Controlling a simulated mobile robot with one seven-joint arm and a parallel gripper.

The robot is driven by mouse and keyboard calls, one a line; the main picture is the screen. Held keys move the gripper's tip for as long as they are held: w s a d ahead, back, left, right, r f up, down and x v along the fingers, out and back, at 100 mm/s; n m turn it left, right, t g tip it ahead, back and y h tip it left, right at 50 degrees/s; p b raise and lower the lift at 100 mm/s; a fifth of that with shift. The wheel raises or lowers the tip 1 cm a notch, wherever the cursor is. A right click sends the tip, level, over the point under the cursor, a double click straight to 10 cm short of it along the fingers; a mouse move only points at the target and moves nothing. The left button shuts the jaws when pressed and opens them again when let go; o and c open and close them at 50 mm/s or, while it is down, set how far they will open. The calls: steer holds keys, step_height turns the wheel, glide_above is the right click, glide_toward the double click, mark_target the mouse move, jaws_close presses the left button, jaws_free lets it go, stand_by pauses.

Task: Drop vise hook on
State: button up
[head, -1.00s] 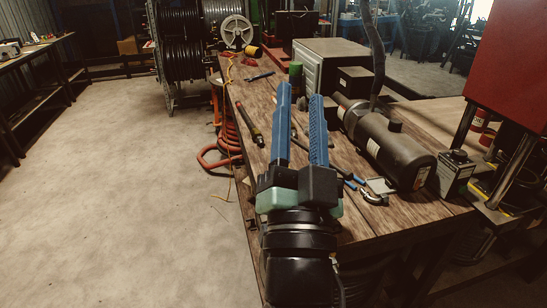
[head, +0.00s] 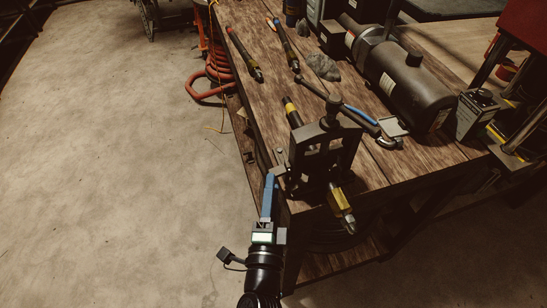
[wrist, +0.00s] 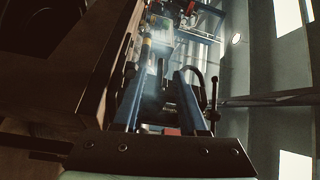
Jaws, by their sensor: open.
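A dark metal vise (head: 312,160) stands upright at the near corner of the wooden bench. A T-shaped handle rises at its top. A yellow-and-black piece (head: 292,112) shows behind the frame, and a brass fitting (head: 342,210) sticks out in front. The hook cannot be clearly told apart from the dark frame. My gripper (head: 269,178) is at the vise's left side, by the bench edge, its tips close to the frame; contact cannot be told. In the wrist view my gripper (wrist: 157,70) has its two blue fingers apart, with dark vise parts beyond them.
A blue-handled tool (head: 360,115) lies behind the vise. Two rod-like tools (head: 245,55) and a grey lump (head: 323,67) lie farther back. An orange coiled hose (head: 215,75) hangs left of the bench. The floor at left is clear.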

mark_target(274, 168)
steer(key=w, duration=0.5)
steer(key=w+b, duration=0.1)
steer(key=w, duration=0.1)
steer(key=shift+w+d+r, duration=0.25)
steer(key=shift+r, duration=0.05)
jaws_close()
